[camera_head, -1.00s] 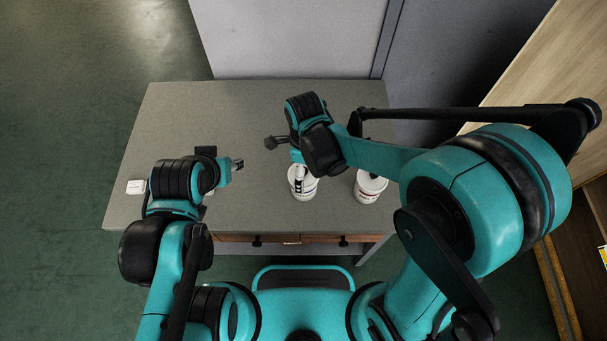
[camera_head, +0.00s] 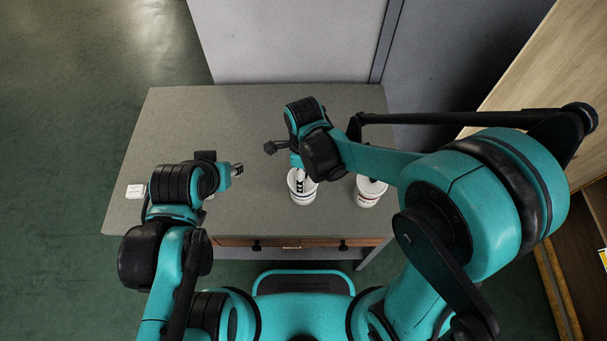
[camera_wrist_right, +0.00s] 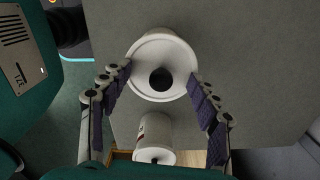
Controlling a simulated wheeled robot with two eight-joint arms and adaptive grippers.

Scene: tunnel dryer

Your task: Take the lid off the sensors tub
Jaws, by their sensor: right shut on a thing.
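Two white tubs stand on the grey table. One tub (camera_head: 302,194) is under my right gripper (camera_head: 300,180); the other tub (camera_head: 367,194) stands to its right. Their labels are too small to read, so I cannot tell which is for sensors. In the right wrist view, my right gripper (camera_wrist_right: 160,82) has its fingers at both sides of a wide white lid (camera_wrist_right: 162,52) with a dark round knob. I cannot tell whether the lid is clear of its tub. The other tub (camera_wrist_right: 154,132) shows below it. My left gripper (camera_head: 237,169) is away to the left, above the table.
The grey table (camera_head: 240,120) is clear at the back and middle. A small white object (camera_head: 135,191) lies at its left edge. Drawers (camera_head: 298,242) are in its front. A wooden shelf unit (camera_head: 540,80) stands at the right.

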